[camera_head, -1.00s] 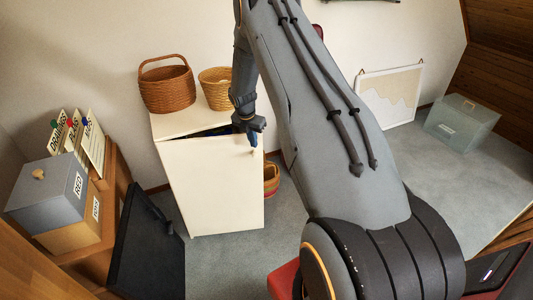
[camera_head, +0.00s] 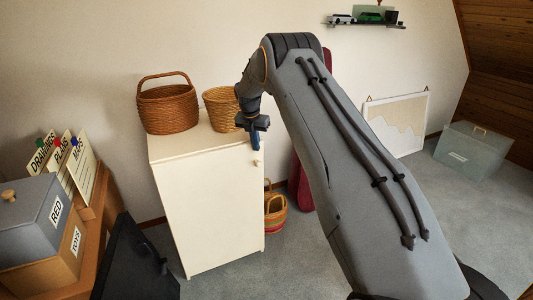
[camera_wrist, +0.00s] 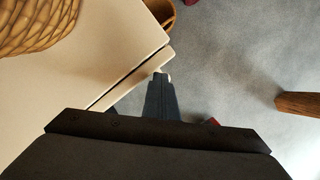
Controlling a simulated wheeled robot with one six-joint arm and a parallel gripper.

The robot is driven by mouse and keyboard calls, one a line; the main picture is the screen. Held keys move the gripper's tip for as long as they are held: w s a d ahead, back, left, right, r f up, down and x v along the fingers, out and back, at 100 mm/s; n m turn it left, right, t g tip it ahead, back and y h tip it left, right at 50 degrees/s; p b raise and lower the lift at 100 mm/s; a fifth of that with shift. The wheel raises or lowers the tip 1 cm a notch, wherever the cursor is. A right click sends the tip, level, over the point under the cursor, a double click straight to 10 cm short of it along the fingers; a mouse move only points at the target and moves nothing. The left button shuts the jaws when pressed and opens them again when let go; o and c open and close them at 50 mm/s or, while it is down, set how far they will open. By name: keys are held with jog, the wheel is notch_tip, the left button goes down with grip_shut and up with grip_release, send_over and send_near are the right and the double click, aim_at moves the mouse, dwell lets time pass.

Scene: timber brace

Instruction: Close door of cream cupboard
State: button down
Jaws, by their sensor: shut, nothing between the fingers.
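The cream cupboard (camera_head: 185,143) stands against the wall. Its door (camera_head: 212,212) lies up against the cupboard front, with no wide opening in the head view. In the wrist view a thin dark line runs between the cupboard top (camera_wrist: 95,75) and the door's top edge (camera_wrist: 135,76). The small pale knob (camera_head: 257,162) is at the door's upper right. My gripper (camera_head: 255,143) points down at the door's upper right corner, just above the knob. Its fingers (camera_wrist: 161,95) are shut and empty, beside the door's outer face; I cannot tell whether they touch it.
A large wicker basket (camera_head: 168,106) and a smaller one (camera_head: 221,109) stand on the cupboard. A striped basket (camera_head: 275,215) is on the floor right of it. A black panel (camera_head: 130,262) and the shelf with boxes (camera_head: 40,235) are at left. Carpet (camera_head: 225,280) in front is clear.

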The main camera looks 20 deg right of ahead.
jog(key=shift+w+a+r+b, duration=0.1)
jog(key=shift+w+r+b, duration=0.1)
jog(key=shift+w+b, duration=0.25)
jog(key=shift+w, duration=0.1)
jog(key=shift+r, duration=0.1)
jog(key=s+r+p, duration=0.2)
jog(key=s+r, duration=0.6)
jog(key=r, duration=0.1)
jog(key=s+a+m+g+y, duration=0.1)
jog(key=s+a+m, duration=0.2)
jog(key=s+m, duration=1.1)
jog(key=s+a+m+g, duration=0.1)
jog(key=s+a+m, duration=0.3)
jog(key=s+m, duration=1)
jog(key=s, duration=1.8)
jog(key=shift+a+y, duration=0.15)
jog(key=shift+y, duration=0.25)
